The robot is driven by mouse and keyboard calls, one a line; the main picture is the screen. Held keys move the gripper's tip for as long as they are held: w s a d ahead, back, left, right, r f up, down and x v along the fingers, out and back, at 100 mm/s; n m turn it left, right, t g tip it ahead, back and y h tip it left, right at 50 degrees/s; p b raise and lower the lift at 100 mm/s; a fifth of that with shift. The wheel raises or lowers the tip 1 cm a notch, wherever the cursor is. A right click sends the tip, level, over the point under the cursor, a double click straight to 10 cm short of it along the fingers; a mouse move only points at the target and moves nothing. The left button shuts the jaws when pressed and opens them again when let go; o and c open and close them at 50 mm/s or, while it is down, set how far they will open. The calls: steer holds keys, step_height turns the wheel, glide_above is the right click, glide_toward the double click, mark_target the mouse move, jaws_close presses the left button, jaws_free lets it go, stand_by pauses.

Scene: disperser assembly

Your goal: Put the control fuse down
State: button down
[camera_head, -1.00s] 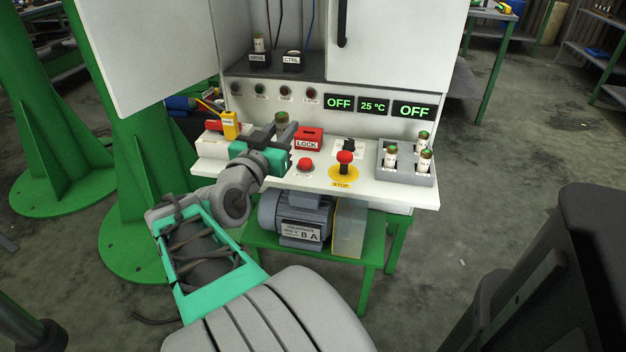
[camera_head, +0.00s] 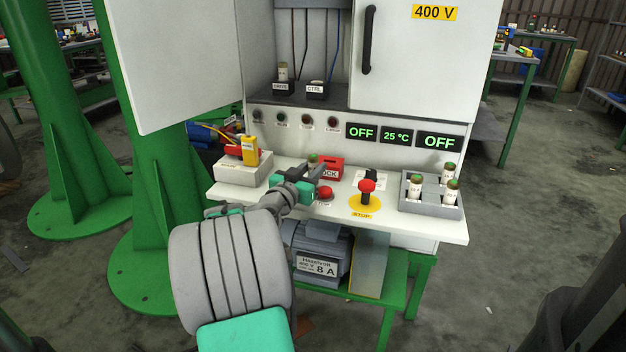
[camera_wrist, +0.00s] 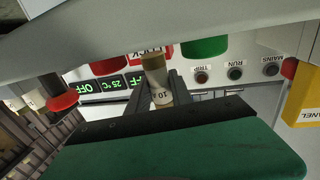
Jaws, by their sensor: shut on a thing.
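My gripper (camera_head: 314,174) is shut on a fuse (camera_wrist: 158,72), which stands between the two fingers in the wrist view and bears a "10" mark. In the head view, only the fuse's greenish top (camera_head: 313,158) shows, beside the red LOCK box (camera_head: 331,165); the fingers hide the rest. I cannot tell whether its lower end touches the desk. The CTRL holder (camera_head: 315,89) in the cabinet has no fuse standing in it. The DRIVE holder (camera_head: 281,87) beside it holds a fuse (camera_head: 283,71).
A grey tray (camera_head: 432,209) with several fuses stands on the right of the white desk (camera_head: 290,212). A red knob (camera_head: 366,186) on a yellow disc and a red button (camera_head: 325,192) are near my gripper. A yellow padlock-like block (camera_head: 250,150) is at left. The cabinet door (camera_head: 180,60) is open.

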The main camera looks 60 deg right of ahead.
steer(key=shift+f, duration=0.8)
steer(key=shift+f+b, duration=0.25)
steer(key=shift+b, duration=0.05)
steer(key=c, duration=1.1)
jaws_free()
steer(key=shift+c, duration=0.2)
steer(key=shift+r, duration=0.1)
